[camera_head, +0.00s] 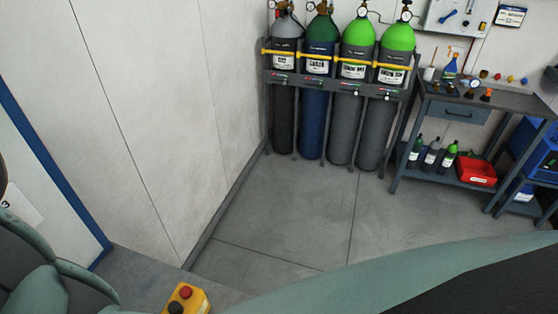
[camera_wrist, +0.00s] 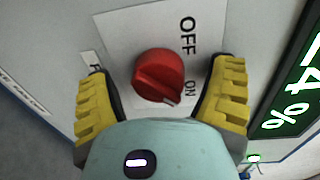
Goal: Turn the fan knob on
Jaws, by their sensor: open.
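The red fan knob (camera_wrist: 158,72) sits on a white label plate (camera_wrist: 125,30) on a light grey surface in the wrist view. The plate reads OFF above and to the right of the knob, and ON at its right. A pale mark on the knob's rim is at its lower right, a little below and left of the word ON. My gripper (camera_wrist: 160,72) is open, with one yellow ridged finger on each side of the knob in the picture and visible gaps. Contact does not show. The head view does not show my gripper or this knob.
A dark display (camera_wrist: 290,90) with green-white figures is right of the knob. In the head view, gas cylinders (camera_head: 357,95) stand in a rack at the back wall, beside a workbench (camera_head: 520,101). A wall panel (camera_head: 440,15) hangs above. The floor (camera_head: 290,215) before the rack is clear.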

